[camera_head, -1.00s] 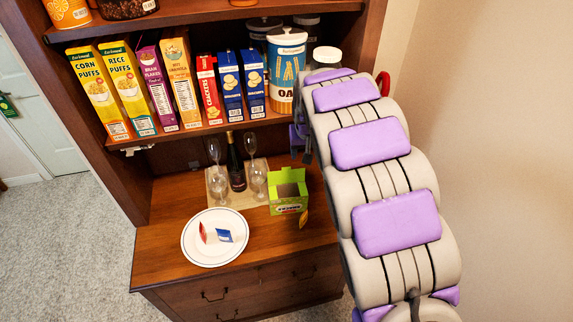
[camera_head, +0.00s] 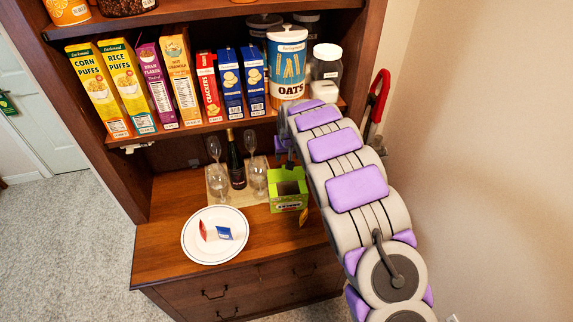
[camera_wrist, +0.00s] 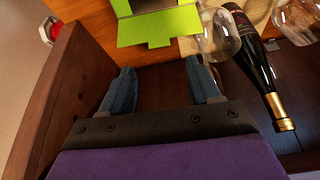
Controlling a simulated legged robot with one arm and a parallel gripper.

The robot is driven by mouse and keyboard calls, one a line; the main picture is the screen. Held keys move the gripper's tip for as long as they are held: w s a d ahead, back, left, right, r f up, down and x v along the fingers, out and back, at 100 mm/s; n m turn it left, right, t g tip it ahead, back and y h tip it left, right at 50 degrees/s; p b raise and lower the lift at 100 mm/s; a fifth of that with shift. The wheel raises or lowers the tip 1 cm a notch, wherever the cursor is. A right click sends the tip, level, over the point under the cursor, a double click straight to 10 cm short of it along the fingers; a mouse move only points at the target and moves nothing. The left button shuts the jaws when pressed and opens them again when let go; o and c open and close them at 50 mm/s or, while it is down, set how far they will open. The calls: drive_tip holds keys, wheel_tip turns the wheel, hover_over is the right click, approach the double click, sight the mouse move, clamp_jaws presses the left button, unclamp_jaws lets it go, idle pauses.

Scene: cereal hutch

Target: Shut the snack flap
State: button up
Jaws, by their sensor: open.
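The green snack box (camera_head: 288,197) stands on the hutch counter, its top open and its inside dark. In the wrist view, its green flap (camera_wrist: 157,28) is folded outward from the opening, with a small tab pointing towards my gripper. My gripper (camera_wrist: 160,68) is open and empty, its two blue-grey fingers spread just off the flap's tab edge. I cannot tell if they touch it; a gap seems to show. In the head view, my gripper is mostly hidden behind my arm, at the box's back side.
A dark bottle (camera_head: 236,164) and several glasses (camera_head: 257,178) stand left of the box, close to my gripper's side in the wrist view (camera_wrist: 251,48). A white plate (camera_head: 205,249) with small packets sits front left. The shelf (camera_head: 180,138) with cereal boxes hangs above.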

hover_over(286, 173)
drive_tip(key=f, duration=0.7)
drive_tip(key=shift+s+d+f+b, duration=0.1)
drive_tip(key=shift+s+f+b, duration=0.15)
drive_tip(key=shift+b, duration=0.1)
drive_tip(key=shift+c, duration=0.3)
clamp_jaws()
